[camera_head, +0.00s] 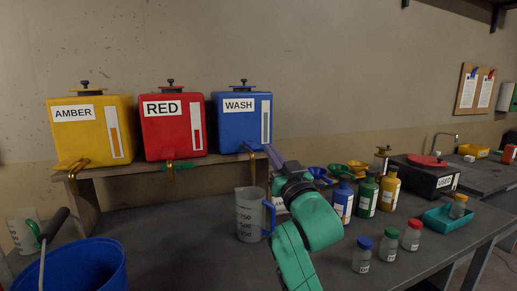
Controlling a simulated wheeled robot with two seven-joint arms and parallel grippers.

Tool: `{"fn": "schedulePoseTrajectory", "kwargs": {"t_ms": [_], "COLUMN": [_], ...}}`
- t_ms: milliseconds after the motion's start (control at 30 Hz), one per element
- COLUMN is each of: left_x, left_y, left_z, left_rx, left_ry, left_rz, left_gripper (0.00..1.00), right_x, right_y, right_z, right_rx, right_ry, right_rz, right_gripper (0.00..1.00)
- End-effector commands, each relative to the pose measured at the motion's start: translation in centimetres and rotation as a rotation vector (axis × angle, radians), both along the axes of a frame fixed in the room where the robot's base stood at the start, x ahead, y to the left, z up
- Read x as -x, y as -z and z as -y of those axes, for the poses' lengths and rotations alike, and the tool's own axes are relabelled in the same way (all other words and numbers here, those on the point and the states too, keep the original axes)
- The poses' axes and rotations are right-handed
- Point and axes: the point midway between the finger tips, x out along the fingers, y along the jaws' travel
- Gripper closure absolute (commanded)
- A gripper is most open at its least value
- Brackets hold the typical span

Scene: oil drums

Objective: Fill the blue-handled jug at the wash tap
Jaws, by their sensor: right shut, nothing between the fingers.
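The blue-handled jug (249,216), clear with dark markings, stands upright on the bench below the blue WASH drum (241,120). Its blue handle (270,217) faces right, close to my right arm. The wash tap (248,148) is a small brass-coloured piece at the drum's lower right edge, partly hidden near my gripper. My right gripper (271,155) is shut and empty, its tip beside the tap; I cannot tell whether it touches. Whether liquid runs or lies in the jug is unclear. My left gripper is out of view.
The yellow AMBER drum (90,130) and the RED drum (172,125) share the shelf (130,172). A green-handled jug (22,236) and a blue bucket (75,267) are at left. Several bottles, small jars and a teal tray (436,219) crowd the right.

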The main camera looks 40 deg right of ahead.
Motion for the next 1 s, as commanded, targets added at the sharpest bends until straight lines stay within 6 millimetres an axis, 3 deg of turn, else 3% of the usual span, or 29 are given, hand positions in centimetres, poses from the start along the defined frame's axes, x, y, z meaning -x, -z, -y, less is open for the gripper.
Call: {"fn": "schedulePoseTrajectory", "kwargs": {"t_ms": [167, 533, 600, 700, 1000], "left_x": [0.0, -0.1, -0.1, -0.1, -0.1], "left_y": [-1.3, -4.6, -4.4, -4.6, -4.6], "left_z": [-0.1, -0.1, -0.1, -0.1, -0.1], "left_rx": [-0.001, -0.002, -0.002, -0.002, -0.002], "left_ry": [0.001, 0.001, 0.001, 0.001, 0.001], "left_rz": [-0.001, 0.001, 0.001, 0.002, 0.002], "left_gripper": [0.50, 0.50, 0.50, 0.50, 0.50], "right_x": [-2.0, -9.1, -8.9, -8.9, -8.8], "right_y": [-1.2, -3.7, -1.5, -0.1, 0.8], "right_z": [0.7, 3.2, 3.1, 3.0, 3.1], "right_rx": [-0.001, -0.001, -0.004, -0.002, 0.000], "right_ry": [0.001, 0.000, -0.002, -0.001, 0.000], "right_rz": [-0.001, -0.002, -0.006, -0.004, 0.000], "right_gripper": [1.00, 1.00, 1.00, 1.00, 1.00]}}
